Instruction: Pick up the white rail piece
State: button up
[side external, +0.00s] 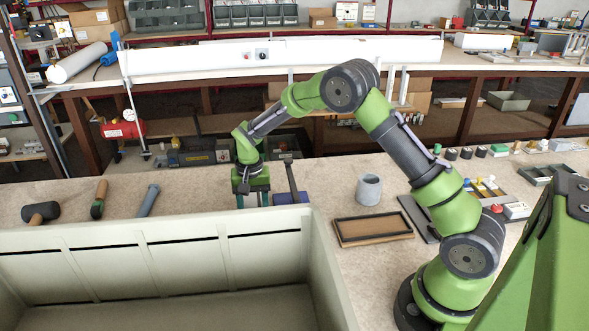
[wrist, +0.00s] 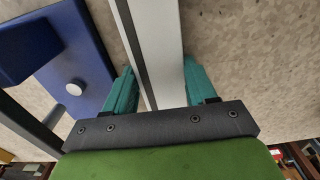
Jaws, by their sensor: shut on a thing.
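The white rail piece (wrist: 158,45) is a long, straight white profile with a dark strip along its left side in the wrist view. It runs from the top of that view down between the two teal fingers of my gripper (wrist: 160,88). My gripper is shut on it. In the side external view my gripper (side external: 253,201) points down at the bench just behind the large crate. The rail piece cannot be made out there, and the crate wall hides part of that area.
A large pale crate (side external: 270,222) fills the front left. A blue tool (wrist: 75,50) lies close left of the rail in the wrist view.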

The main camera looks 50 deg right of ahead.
jog(key=shift+c, duration=0.8)
notch_tip(320, 180, up, 9)
jog(key=s+a+r+n, duration=0.2)
jog(key=s+r+n, duration=0.7)
jog(key=s, duration=0.4)
jog(key=m, duration=0.9)
send_near(253, 208)
jog(key=shift+s+d+f, duration=0.2)
jog(key=shift+s+d, duration=0.25)
jog(key=shift+d, duration=0.05)
jog(key=shift+s+d+f, duration=0.2)
jog(key=shift+s+d, duration=0.25)
jog(key=shift+f, duration=3.35)
